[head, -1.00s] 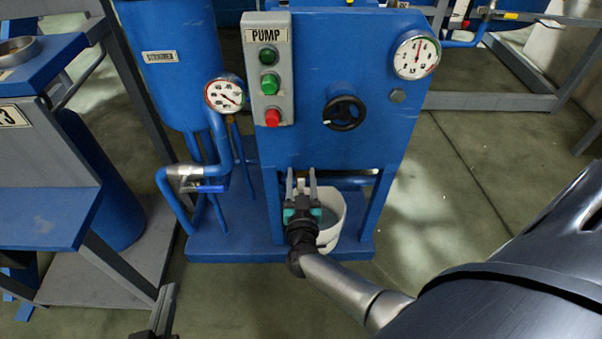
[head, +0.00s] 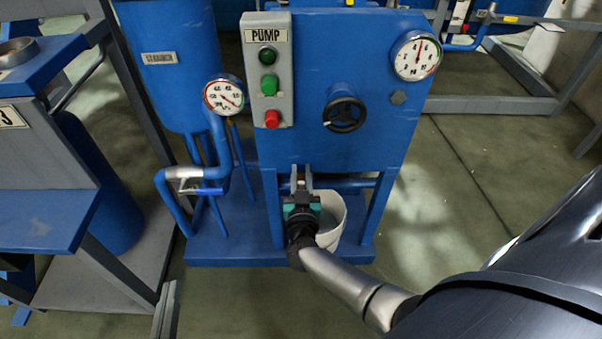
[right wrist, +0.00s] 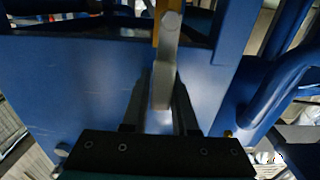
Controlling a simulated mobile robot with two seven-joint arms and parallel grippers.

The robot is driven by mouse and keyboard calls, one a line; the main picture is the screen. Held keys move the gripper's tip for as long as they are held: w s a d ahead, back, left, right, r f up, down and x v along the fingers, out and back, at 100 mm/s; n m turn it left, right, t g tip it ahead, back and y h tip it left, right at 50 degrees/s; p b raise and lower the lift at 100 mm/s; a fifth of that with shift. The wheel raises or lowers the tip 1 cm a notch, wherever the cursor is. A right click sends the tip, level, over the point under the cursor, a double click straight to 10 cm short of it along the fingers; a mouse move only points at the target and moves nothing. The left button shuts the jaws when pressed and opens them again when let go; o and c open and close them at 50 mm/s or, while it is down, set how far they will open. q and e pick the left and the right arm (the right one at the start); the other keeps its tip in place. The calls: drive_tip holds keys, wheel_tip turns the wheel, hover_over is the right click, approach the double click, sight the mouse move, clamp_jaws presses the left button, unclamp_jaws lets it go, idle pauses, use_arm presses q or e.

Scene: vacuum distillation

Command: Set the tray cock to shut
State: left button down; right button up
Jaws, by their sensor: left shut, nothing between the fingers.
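A pale grey lever (right wrist: 163,75) with a bolt at its far end shows in the right wrist view, against a blue panel. It appears to be the tray cock's handle; no label shows. My right gripper (head: 301,183) is low in front of the pump stand, above the white bucket. Its fingers (right wrist: 160,105) lie along both sides of the lever and look closed on it. The cock's body is mostly hidden in the head view. My left gripper (head: 166,308) is shut and empty at the lower left, away from the stand.
The blue pump stand (head: 330,60) carries a push-button box (head: 268,85), a black handwheel (head: 345,114) and a gauge (head: 417,56). A white bucket (head: 332,222) stands under it.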

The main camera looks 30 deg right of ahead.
clamp_jaws()
idle(1.0)
